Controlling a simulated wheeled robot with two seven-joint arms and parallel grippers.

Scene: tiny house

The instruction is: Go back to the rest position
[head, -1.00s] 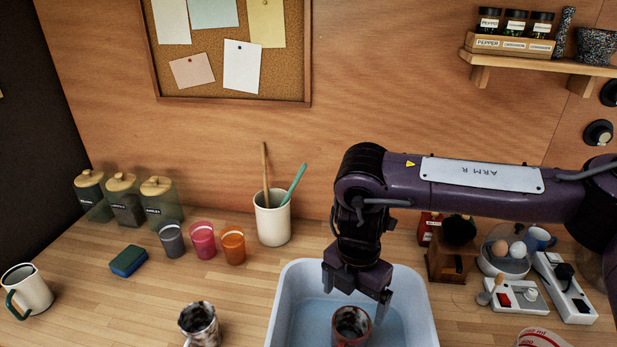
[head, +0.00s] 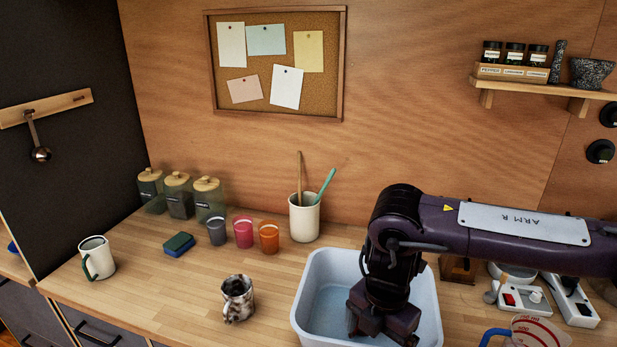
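My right arm (head: 520,238) comes in from the right. Its gripper (head: 382,325) points down over the white basin (head: 312,300) on the counter. The fingertips are hidden by the gripper's own body and the lower picture edge, so I cannot tell whether it is open or shut. No mug shows in the visible part of the basin; the area under the gripper is hidden. My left gripper is not in view.
A stained mug (head: 238,299) stands left of the basin, and a white mug (head: 97,258) farther left. Coloured cups (head: 243,232), a sponge (head: 179,244) and a utensil crock (head: 304,217) are behind. Power strips (head: 523,300) and a measuring cup (head: 535,333) are at right.

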